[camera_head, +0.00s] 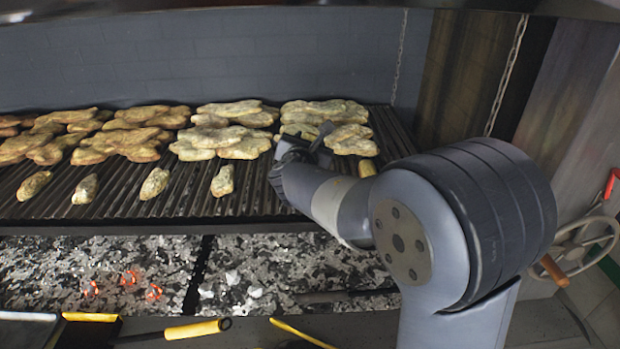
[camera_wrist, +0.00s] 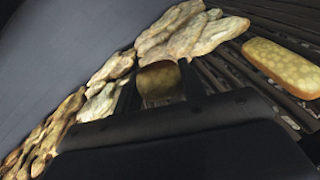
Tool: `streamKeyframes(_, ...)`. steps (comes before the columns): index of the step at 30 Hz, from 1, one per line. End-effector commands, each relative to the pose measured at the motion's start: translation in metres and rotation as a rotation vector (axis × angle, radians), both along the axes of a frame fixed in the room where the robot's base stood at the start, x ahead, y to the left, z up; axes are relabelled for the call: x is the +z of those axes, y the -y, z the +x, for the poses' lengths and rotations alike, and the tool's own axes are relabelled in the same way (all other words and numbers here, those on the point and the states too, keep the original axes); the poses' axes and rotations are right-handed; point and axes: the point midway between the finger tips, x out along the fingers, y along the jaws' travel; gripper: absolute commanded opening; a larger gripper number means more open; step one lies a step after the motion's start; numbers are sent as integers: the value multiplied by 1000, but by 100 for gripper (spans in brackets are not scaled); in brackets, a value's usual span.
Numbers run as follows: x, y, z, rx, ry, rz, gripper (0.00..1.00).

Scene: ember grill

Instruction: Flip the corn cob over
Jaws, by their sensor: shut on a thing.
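My gripper (camera_head: 302,150) is low over the right part of the grill grate. In the wrist view my gripper (camera_wrist: 158,76) is shut on a corn cob (camera_wrist: 160,84), whose browned, yellowish end shows between the two dark fingers. The rest of this cob is hidden by the gripper, and I cannot tell whether it touches the bars. In the head view the gripper and arm hide it. A second, bright yellow corn cob (camera_wrist: 282,68) lies on the bars to the right, apart from the gripper. It also shows partly behind my arm in the head view (camera_head: 367,168).
Piles of browned meat pieces (camera_head: 125,142) cover the back of the grate (camera_head: 190,205). Several small pieces (camera_head: 154,183) lie in a front row to the left. Grey coals (camera_head: 110,265) with a few glowing embers lie below. A yellow-handled tool (camera_head: 195,329) lies on the front ledge.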

Motion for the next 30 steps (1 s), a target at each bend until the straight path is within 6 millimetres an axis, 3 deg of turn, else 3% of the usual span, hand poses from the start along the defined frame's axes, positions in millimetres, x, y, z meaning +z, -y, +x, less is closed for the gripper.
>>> streamKeyframes(8,6,3,3,259,-83,-312,23)
streamKeyframes(9,-10,1,8,255,-84,-305,23)
streamKeyframes(14,-31,0,25,251,-81,-300,23)
streamKeyframes(17,-43,0,23,252,-79,-299,23)
streamKeyframes(28,-46,0,22,250,-79,-297,23)
streamKeyframes(29,-46,0,22,250,-79,-297,42)
streamKeyframes(30,-46,0,22,250,-79,-297,45)
